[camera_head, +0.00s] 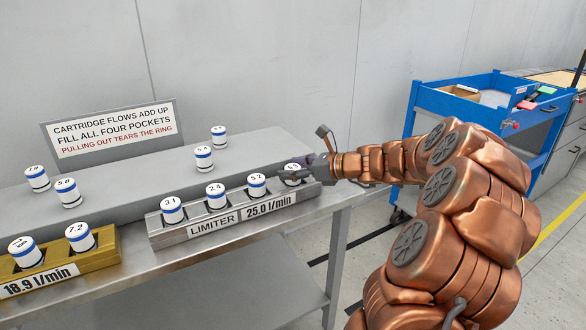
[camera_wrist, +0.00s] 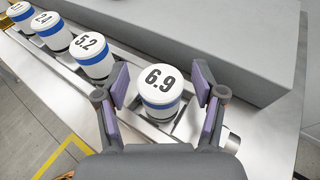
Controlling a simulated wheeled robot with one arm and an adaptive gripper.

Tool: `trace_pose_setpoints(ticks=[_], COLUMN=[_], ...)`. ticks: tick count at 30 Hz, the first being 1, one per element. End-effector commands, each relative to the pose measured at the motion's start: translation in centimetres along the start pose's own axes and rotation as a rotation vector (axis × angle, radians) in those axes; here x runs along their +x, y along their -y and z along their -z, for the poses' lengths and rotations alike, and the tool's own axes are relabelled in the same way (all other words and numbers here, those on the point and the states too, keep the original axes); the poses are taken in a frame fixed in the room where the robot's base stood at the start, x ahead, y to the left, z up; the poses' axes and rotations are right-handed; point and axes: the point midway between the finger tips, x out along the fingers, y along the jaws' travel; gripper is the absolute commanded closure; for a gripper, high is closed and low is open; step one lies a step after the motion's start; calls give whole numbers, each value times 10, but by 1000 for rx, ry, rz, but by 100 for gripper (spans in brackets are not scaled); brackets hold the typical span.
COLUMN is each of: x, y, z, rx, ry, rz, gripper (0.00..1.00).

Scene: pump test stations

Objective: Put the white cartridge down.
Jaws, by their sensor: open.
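The white cartridge marked 6.9 (camera_wrist: 160,92), with a blue band, stands upright at the right-end pocket of the silver LIMITER block (camera_head: 172,238). In the head view the cartridge (camera_head: 293,168) is partly covered by my gripper (camera_head: 305,172). In the wrist view my gripper (camera_wrist: 161,88) is open, one purple-padded finger on each side of the cartridge, with gaps visible. White cartridges marked 3.1 (camera_head: 171,208), 2.4 (camera_head: 216,194) and 5.2 (camera_head: 256,184) stand in the block's other pockets. How deep the 6.9 cartridge sits is hard to tell.
A brass block (camera_head: 105,259) marked 18.9 l/min holds cartridges at the left. Several loose cartridges stand on the grey ledge (camera_head: 130,185) behind. A sign (camera_head: 112,131) stands at the back. A blue cart (camera_head: 440,98) is at the right.

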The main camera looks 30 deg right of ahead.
Motion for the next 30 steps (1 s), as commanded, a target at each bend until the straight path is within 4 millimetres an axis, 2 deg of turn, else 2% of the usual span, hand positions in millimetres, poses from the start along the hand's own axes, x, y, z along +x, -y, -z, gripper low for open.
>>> trace_pose_setpoints(ticks=[3, 7, 21, 30], x=[-1, -17, -100, -121], y=[0, 1, 1, 0], z=[-3, -4, -4, -4], rx=[0, 0, -1, 0], ry=[1, 2, 0, 1], rz=[1, 2, 5, 0], gripper=[31, 31, 31, 31])
